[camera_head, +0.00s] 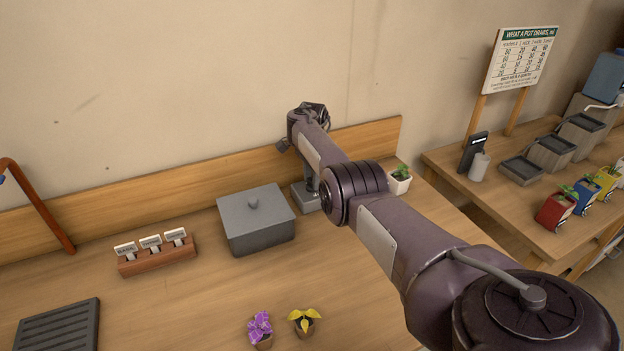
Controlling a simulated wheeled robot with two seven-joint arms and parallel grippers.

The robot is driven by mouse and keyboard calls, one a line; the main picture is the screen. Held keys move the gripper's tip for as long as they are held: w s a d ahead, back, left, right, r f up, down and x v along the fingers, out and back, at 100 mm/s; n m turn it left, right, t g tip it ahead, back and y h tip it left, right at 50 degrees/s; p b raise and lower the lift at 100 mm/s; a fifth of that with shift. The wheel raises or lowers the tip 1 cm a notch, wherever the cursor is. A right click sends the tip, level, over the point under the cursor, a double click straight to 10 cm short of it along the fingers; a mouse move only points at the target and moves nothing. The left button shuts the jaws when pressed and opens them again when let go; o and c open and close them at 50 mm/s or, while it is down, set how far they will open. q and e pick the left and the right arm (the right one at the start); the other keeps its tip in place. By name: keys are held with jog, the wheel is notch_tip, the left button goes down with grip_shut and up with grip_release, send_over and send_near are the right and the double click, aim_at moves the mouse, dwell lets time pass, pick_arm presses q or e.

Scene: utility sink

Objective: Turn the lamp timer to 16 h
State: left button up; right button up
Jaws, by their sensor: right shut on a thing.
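My right arm reaches in from the lower right to the back of the wooden bench. My right gripper (309,112) is at its far end, in front of the back board, small and largely hidden by its own wrist. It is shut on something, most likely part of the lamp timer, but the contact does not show. A grey stand (307,197) with a short upright is partly behind my arm, just below the gripper; it may belong to the lamp or its timer. No dial or hour marks are readable. My left gripper is not in view.
A grey lidded box (256,222) stands left of the grey stand. A label holder (157,257), purple flower (260,328), yellow flower (304,321), dark grate (58,326) and potted plant (399,181) share the bench (205,305). A second table (500,187) is at right.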

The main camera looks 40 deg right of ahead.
jog(key=shift+m, duration=0.6)
jog(key=o, duration=1)
notch_tip(320, 180, up, 8)
jog(key=shift+f, duration=0.15)
jog(key=shift+f, duration=0.1)
dwell(0.4)
